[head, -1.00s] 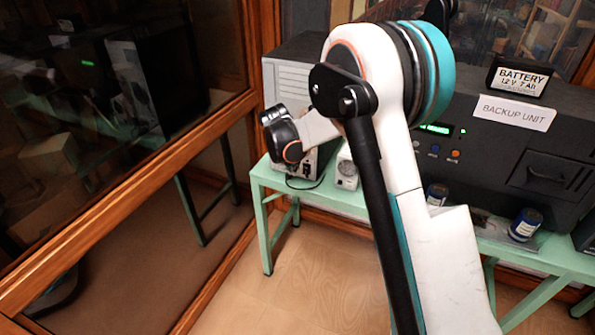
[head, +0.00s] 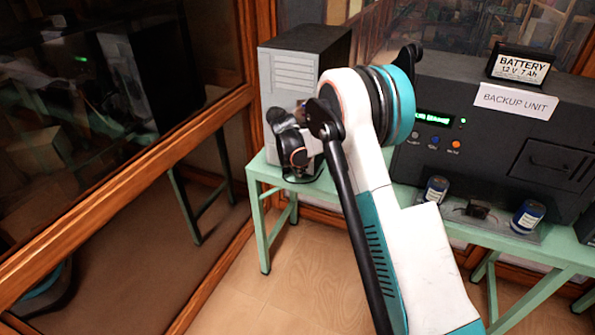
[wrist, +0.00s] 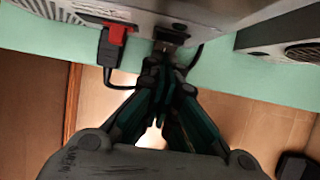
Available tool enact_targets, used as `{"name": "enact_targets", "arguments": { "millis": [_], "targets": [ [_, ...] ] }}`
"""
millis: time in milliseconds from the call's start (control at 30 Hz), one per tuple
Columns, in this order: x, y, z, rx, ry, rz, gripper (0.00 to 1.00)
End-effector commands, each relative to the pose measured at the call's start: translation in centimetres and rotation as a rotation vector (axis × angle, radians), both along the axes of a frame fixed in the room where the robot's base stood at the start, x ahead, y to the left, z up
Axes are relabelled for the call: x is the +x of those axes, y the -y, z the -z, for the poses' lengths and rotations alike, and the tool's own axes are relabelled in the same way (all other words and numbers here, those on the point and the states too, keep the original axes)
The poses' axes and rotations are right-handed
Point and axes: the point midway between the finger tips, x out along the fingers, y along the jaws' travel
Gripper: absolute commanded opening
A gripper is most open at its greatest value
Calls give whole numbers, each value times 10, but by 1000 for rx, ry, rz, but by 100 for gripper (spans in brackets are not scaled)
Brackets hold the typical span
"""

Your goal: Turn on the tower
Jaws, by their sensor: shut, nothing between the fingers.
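The tower (head: 305,75), a dark grey computer case with a lighter ribbed panel, stands at the left end of the green bench in the head view. In the wrist view a light grey face of a case (wrist: 215,12) crosses the top, with a red part (wrist: 118,32) above a black plug and cable, and a dark socket (wrist: 172,36) beside it. My gripper (wrist: 163,68) is shut and empty, its tips just below that socket; whether they touch it I cannot tell. In the head view my wrist is beside the tower's lower front, and the fingers are not clear.
The backup unit (head: 490,145), with a lit green display and small buttons, fills the bench's right side. A battery (head: 518,68) sits on it. Blue-labelled cans (head: 437,190) stand in front. A wood-framed glass wall (head: 120,195) is close on the left.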

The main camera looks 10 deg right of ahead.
Motion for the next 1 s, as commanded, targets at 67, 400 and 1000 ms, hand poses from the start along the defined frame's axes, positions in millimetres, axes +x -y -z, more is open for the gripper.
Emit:
{"name": "enact_targets", "arguments": {
  "millis": [67,400,1000],
  "targets": [
    [0,0,0,0,0,0,0],
    [3,2,10,-58,77,0,0],
    [4,3,-9,-51,69,1,0]
  ]
}}
